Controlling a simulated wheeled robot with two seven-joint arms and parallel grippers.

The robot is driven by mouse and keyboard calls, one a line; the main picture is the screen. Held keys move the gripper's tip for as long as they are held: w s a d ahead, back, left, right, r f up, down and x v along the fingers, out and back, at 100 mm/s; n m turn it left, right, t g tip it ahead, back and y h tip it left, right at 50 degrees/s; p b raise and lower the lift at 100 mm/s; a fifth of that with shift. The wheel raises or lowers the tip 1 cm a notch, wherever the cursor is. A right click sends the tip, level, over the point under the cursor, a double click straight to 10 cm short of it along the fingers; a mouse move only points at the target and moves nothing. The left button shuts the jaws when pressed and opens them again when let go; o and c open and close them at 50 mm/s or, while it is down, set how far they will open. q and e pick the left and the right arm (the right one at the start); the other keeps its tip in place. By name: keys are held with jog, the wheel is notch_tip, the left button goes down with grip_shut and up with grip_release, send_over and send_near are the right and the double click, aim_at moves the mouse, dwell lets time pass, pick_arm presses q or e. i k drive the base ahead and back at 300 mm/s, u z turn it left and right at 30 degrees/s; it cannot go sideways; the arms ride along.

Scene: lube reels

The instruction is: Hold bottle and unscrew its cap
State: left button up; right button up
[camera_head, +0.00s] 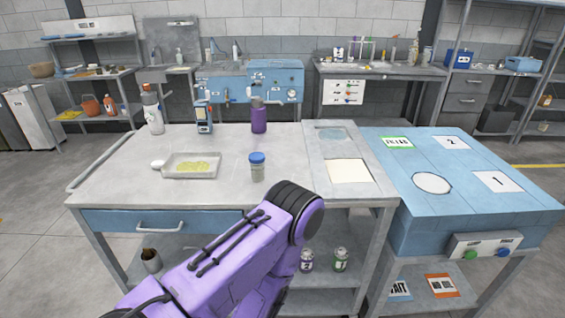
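Several capped containers stand upright on the grey workbench (120,178). A clear bottle with a blue cap (257,157) stands near the middle front; its cap is on. A purple bottle (259,121) with a greyish top stands behind it. I cannot tell which bottle the task means. One of my purple arms crosses the lower middle of the view, its black joint in front of the bench's near edge. Neither gripper shows, and nothing is seen touching the bottles.
A shallow tray with yellow contents (191,165) lies left of the blue-capped bottle, with a white item (158,164) beside it. A blue handheld device (204,118) stands behind. A blue table (455,200) with marked spots adjoins on the right. The bench's front left is clear.

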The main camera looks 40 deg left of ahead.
aim_at(257, 171)
jog(key=u, duration=0.3)
jog(key=i, duration=0.65)
jog(key=u, duration=0.95)
jog(key=i, duration=0.25)
jog(key=u, duration=0.25)
